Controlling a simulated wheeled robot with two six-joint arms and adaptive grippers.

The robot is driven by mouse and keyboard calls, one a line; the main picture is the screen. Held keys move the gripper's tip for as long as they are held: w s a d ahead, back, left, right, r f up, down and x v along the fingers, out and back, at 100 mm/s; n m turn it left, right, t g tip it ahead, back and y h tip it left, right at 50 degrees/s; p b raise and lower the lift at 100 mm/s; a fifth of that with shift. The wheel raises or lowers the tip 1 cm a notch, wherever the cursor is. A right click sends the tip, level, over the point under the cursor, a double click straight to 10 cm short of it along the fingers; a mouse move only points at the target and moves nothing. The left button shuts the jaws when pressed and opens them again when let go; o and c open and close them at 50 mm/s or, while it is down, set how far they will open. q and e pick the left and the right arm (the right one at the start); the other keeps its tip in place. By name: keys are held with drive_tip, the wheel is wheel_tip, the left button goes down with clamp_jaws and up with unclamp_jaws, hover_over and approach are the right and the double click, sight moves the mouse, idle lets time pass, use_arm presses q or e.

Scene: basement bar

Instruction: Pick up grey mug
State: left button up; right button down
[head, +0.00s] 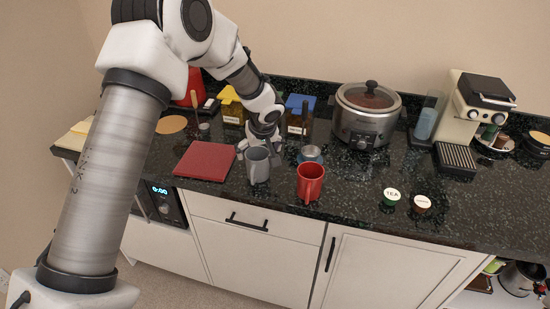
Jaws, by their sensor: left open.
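The grey mug (258,167) stands upright on the dark speckled counter, left of the middle of the head view. My left gripper (259,148) reaches down from above and behind the mug, with its fingers at about the mug's rim. The gripper is open. I cannot tell whether a finger touches the mug. Part of the mug's rear side is hidden. My right gripper is not in view.
A red mug (310,182) stands close to the right of the grey mug. A red board (205,161) lies to its left. A small blue-grey cup (311,153) and a slow cooker (365,115) are behind. Counter (350,194) is free right of the red mug.

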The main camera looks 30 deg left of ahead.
use_arm(q)
drive_tip(key=shift+p+x, duration=0.45)
drive_tip(key=shift+x, duration=0.5)
drive_tip(key=p+x, duration=0.2)
drive_tip(key=x, duration=0.2)
drive_tip(key=shift+a+f, duration=0.1)
drive_tip(key=shift+f, duration=0.2)
drive_tip(key=shift+a+f, duration=0.1)
drive_tip(key=shift+f, duration=0.2)
drive_tip(key=shift+c, duration=0.4)
drive_tip(key=shift+s+r, duration=0.15)
drive_tip(key=c, duration=1.2)
